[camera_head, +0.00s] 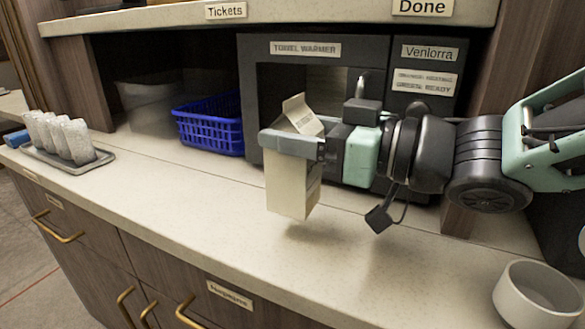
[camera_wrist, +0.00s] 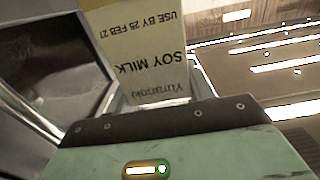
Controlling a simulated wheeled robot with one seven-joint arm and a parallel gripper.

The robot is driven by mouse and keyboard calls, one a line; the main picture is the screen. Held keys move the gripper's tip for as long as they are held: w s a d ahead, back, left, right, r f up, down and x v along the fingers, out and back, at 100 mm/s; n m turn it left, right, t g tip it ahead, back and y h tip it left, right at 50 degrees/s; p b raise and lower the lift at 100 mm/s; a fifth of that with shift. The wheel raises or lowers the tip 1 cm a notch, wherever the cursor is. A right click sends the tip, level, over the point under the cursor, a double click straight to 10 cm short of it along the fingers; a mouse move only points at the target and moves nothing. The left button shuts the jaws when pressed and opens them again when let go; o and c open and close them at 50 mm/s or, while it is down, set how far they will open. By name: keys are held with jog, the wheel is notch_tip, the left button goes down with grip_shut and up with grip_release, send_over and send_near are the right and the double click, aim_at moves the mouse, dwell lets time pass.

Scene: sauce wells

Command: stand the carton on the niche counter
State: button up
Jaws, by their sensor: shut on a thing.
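The carton (camera_head: 291,193) is cream-coloured with a gabled top and hangs upright, leaning slightly, in my gripper (camera_head: 292,145). The fingers are shut around its upper part. Its base appears a little above the niche counter (camera_head: 185,205), with a shadow on the counter below it. In the wrist view the carton (camera_wrist: 150,50) shows upside-down print reading "SOY MILK" and "USE BY 25 FEB 21". The far side of the carton is hidden.
A grey towel warmer (camera_head: 305,48) stands behind the carton. A blue basket (camera_head: 210,125) is left of it. A white bowl (camera_head: 538,293) stands at the front right. The counter's middle is clear.

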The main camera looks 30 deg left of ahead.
aim_at(315, 170)
jog(key=shift+f+b, duration=0.5)
jog(key=shift+f, duration=1.75)
jog(key=shift+f, duration=0.1)
jog(key=o, duration=1.3)
jog(key=shift+f, duration=0.1)
jog(key=shift+o, duration=0.2)
jog(key=shift+d, duration=0.2)
jog(key=shift+w+d, duration=0.2)
jog(key=shift+d, duration=1.6)
jog(key=shift+w+d, duration=0.2)
jog(key=shift+d, duration=1.55)
